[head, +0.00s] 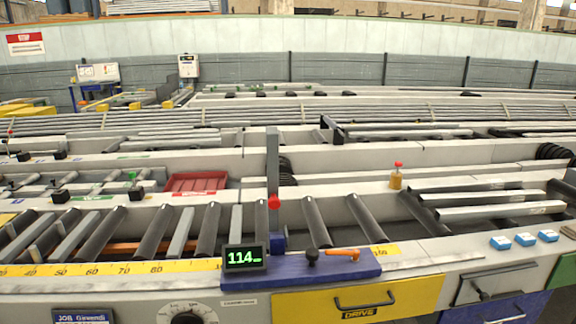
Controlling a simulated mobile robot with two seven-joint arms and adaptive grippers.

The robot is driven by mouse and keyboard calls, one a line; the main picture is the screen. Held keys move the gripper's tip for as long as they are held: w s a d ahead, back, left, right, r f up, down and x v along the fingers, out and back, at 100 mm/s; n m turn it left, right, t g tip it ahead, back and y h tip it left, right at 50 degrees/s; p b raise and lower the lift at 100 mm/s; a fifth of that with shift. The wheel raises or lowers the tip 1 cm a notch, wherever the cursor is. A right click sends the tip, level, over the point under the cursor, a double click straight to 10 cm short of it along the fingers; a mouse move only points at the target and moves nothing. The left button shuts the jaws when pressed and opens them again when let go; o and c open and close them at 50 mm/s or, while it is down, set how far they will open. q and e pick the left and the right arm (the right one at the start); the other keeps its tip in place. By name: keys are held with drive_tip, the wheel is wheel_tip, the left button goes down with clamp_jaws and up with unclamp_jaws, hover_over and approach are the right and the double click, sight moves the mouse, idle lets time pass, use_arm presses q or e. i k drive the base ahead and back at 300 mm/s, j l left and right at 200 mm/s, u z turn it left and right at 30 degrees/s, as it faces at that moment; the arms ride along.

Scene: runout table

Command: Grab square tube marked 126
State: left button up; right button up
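Several pale square tubes lie on the dark rollers at the right: a far one (468,186), a middle one (487,198) and a near one (500,211). Small dark marks show near their right ends, too small to read, so I cannot tell which is marked 126. The tubes lie roughly parallel with gaps between them. Neither of my grippers can be made out; a dark shape cut off at the right edge is unclear.
A green display (245,257) reads 114 beside a blue stop block (315,268) with an orange lever. A post with a red knob (273,202) stands over the rollers. Blue blocks (525,240) lie at front right.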

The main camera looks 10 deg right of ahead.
sight(442, 215)
drive_tip(key=z, duration=0.65)
drive_tip(key=i+l+z, duration=0.3)
drive_tip(key=z, duration=0.15)
drive_tip(key=i+l+z, duration=0.25)
drive_tip(key=z, duration=0.2)
drive_tip(key=i, duration=0.1)
